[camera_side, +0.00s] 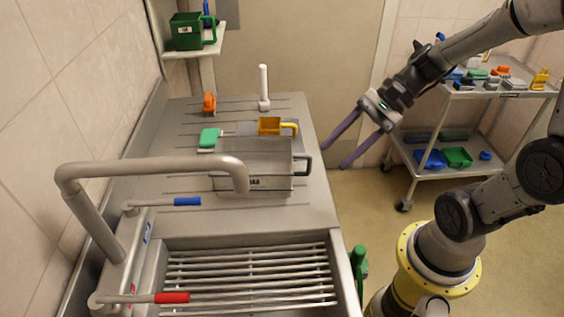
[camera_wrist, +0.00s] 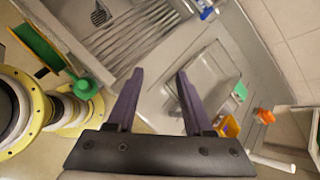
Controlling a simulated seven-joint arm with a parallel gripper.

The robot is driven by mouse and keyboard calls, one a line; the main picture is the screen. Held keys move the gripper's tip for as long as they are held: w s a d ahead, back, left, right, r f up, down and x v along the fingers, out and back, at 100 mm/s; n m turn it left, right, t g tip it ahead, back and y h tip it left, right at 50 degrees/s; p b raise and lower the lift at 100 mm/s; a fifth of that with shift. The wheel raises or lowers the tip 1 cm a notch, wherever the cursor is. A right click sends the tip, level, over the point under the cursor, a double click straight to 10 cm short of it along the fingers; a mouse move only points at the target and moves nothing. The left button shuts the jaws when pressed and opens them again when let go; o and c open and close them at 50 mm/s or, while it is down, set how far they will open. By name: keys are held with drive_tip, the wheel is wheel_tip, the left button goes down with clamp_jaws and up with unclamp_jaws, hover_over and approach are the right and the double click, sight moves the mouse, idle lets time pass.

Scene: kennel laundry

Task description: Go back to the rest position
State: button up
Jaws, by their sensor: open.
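My gripper (camera_side: 351,141) is open and empty. In the side view it hangs in the air past the right edge of the steel counter (camera_side: 318,208), over the floor gap between the counter and the trolley. In the wrist view its two dark purple fingers (camera_wrist: 156,88) are spread apart with nothing between them. The bin also shows in the wrist view (camera_wrist: 207,75), beyond the fingers.
A large faucet (camera_side: 150,167) arches over the slatted sink (camera_side: 250,280). A loaded trolley (camera_side: 478,92) stands at right.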

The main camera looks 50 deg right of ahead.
drive_tip(key=s+a+r+n+g+h, duration=0.1)
drive_tip(key=s+a+r+n+h, duration=0.25)
drive_tip(key=s+n, duration=0.65)
drive_tip(key=w+d+r+n+t+h, duration=0.1)
drive_tip(key=d+n+t+h, duration=0.1)
drive_tip(key=d+n+h, duration=0.2)
drive_tip(key=d+n, duration=0.2)
drive_tip(key=n, duration=0.1)
drive_tip(key=shift+w+r+n+h, duration=0.2)
drive_tip(key=shift+r+n+h, duration=0.15)
drive_tip(key=shift+n, duration=0.05)
